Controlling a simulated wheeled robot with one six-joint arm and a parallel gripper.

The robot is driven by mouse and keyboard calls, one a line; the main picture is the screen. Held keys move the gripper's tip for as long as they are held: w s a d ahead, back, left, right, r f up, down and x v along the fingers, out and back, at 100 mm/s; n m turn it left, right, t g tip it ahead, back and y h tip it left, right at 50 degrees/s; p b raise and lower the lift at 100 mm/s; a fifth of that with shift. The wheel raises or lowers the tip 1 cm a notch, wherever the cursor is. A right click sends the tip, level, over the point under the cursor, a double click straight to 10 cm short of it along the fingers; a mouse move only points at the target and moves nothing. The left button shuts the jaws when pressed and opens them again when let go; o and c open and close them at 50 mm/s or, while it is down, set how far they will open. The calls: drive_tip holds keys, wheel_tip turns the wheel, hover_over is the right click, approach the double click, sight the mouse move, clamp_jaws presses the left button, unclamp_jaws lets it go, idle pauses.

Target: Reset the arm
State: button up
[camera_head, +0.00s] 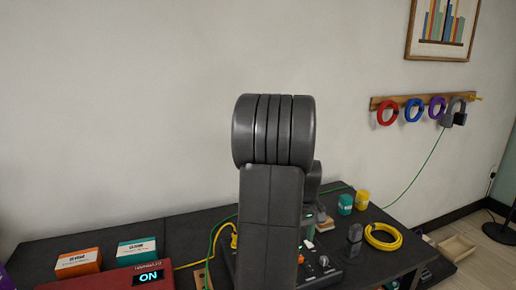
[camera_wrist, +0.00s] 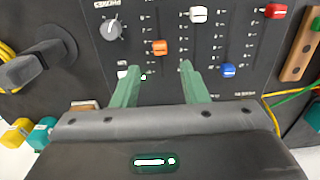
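My arm rises in the middle of the head view as a dark grey column and hides part of the table behind it. My gripper (camera_wrist: 160,68) shows in the wrist view with its two green fingers apart and nothing between them. It is over a dark control panel (camera_wrist: 245,60) with a grey dial (camera_wrist: 111,28) and orange (camera_wrist: 159,47), white (camera_wrist: 198,14), blue (camera_wrist: 229,70) and red (camera_wrist: 276,11) slider caps. I cannot tell the height of the fingertips above the panel. In the head view the panel (camera_head: 325,275) is partly hidden by my arm, and the gripper is not visible.
A red device (camera_head: 120,282) reading ON, an orange box (camera_head: 78,262) and a teal box (camera_head: 137,252) are at the left. A yellow cable coil (camera_head: 383,236) and a dark upright object (camera_head: 355,236) are at the right. Rings hang on a wall rack (camera_head: 420,101).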

drive_tip(key=f, duration=0.6)
drive_tip(key=shift+s+d+f+b, duration=0.15)
drive_tip(key=shift+s+f+b, duration=0.2)
drive_tip(key=shift+f, duration=0.05)
drive_tip(key=shift+r, duration=0.45)
